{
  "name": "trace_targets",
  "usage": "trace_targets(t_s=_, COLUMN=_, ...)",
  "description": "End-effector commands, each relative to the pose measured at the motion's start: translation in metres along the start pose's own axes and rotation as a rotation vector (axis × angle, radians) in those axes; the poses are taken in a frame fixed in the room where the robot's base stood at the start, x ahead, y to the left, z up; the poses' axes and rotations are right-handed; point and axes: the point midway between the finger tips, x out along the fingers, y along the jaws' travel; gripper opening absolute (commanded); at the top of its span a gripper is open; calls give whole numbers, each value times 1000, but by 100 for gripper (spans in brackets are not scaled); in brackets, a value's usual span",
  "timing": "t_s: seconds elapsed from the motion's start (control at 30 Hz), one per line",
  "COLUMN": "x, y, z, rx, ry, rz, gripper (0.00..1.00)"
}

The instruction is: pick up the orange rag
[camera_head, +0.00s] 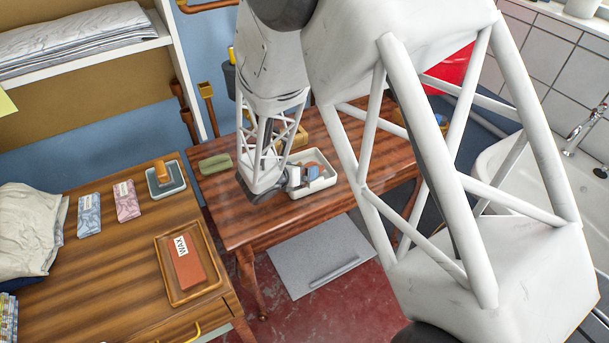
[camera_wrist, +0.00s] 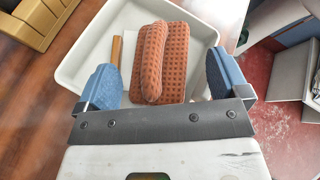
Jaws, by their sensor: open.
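The orange rag (camera_wrist: 176,62) is a folded, waffle-textured cloth with a rolled part on top. It lies in a white tray (camera_wrist: 82,58) on the dark wooden table. My gripper (camera_wrist: 161,68) is open, with one blue finger pad on each side of the rag. I see gaps between the pads and the cloth; nothing is held. In the head view my gripper (camera_head: 304,175) is low at the white tray (camera_head: 322,186), and the arm and pads hide most of the rag.
A thin brown stick (camera_wrist: 116,50) lies in the tray left of the rag. A wooden box (camera_wrist: 35,18) stands beside the tray. A green item (camera_head: 215,164) lies on the table. The left desk holds a wax block (camera_head: 186,262) in a wooden tray and folded cloths (camera_head: 127,201).

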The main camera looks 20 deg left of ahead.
Motion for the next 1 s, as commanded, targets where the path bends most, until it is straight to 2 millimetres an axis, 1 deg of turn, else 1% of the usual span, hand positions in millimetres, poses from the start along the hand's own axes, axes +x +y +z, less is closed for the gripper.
trace_targets(t_s=0.03, x=6, y=-1, z=-5, rx=-4, ry=7, rz=-3, gripper=88)
trace_targets(t_s=0.13, x=10, y=-2, z=-7, rx=-6, ry=8, rz=-3, gripper=88)
trace_targets(t_s=0.67, x=11, y=-3, z=-13, rx=-12, ry=15, rz=-5, gripper=88)
trace_targets(t_s=0.7, x=11, y=-3, z=-14, rx=-13, ry=15, rz=-5, gripper=87)
trace_targets(t_s=0.9, x=11, y=-3, z=-14, rx=-13, ry=16, rz=-4, gripper=56)
trace_targets(t_s=1.0, x=11, y=-2, z=-15, rx=-13, ry=16, rz=-3, gripper=46)
